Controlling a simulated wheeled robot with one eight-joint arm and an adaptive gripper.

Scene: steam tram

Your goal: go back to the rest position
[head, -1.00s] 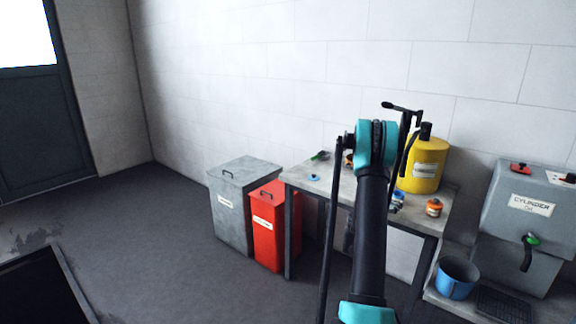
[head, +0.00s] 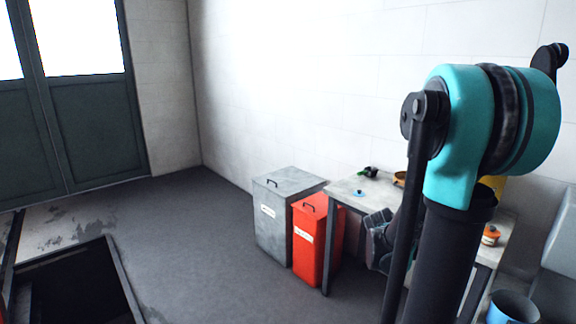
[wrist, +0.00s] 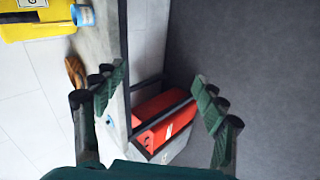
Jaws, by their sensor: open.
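My gripper (wrist: 160,100) is open and empty in the wrist view, its two fingers wide apart. Between and beyond them are the table edge and the red bin. In the head view my gripper (head: 380,240) is partly hidden behind my own arm, in front of the table (head: 345,188). My arm rises large on the right of the head view, with its teal joint near the top. I cannot see that the fingers touch anything.
A grey bin (head: 273,225) and a red bin (head: 310,262) stand left of the table. A small orange pot (head: 490,236) sits on the table, and a blue bucket (head: 510,308) is at lower right. A dark floor pit (head: 75,290) lies at lower left. Open floor lies between.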

